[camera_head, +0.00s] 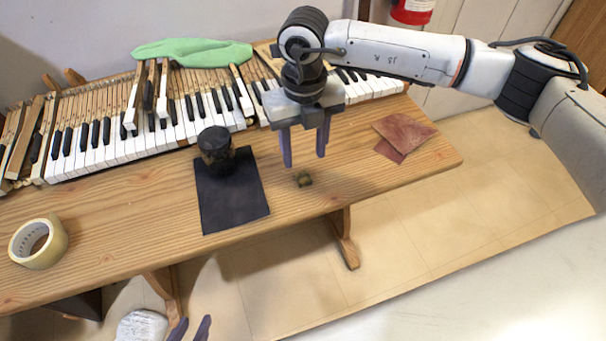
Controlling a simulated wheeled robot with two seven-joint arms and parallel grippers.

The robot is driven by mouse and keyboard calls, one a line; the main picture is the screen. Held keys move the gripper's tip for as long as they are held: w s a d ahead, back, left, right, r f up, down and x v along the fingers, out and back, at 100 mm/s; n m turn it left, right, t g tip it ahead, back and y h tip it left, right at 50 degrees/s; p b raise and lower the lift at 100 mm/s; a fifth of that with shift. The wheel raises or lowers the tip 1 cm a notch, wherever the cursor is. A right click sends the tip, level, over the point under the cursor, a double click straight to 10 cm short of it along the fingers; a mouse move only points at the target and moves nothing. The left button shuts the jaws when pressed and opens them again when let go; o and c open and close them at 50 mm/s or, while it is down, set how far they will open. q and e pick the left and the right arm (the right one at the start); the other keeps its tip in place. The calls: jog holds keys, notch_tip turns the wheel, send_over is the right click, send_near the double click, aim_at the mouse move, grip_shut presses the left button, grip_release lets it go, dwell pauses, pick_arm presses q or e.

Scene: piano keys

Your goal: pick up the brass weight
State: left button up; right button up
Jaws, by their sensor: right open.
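The small brass weight (304,180) sits on the wooden table near its front edge, right of the black mat. My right gripper (305,160) points down, with its two purple fingers apart and nothing between them. Its fingertips appear just above and behind the weight in the picture; the exact height gap is hard to tell. My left gripper (191,326) shows only as two purple fingertips at the bottom edge, apart, below the table's front edge.
A dark jar (215,148) stands on the black mat (232,205). The piano keyboard (120,150) with a green cloth (190,52) lies behind. A tape roll (38,243) is at left, sandpaper sheets (405,132) at right. Bare wood surrounds the weight.

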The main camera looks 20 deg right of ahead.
aim_at(303, 176)
jog(key=f, duration=0.3)
jog(key=s+f+p, duration=0.1)
jog(key=f, duration=0.1)
jog(key=shift+a, duration=0.2)
jog(key=shift+f, duration=0.45)
jog(key=shift+w, duration=0.1)
grip_shut()
jog(key=shift+r, duration=0.1)
notch_tip(303, 176, up, 10)
jog(key=shift+b, duration=0.45)
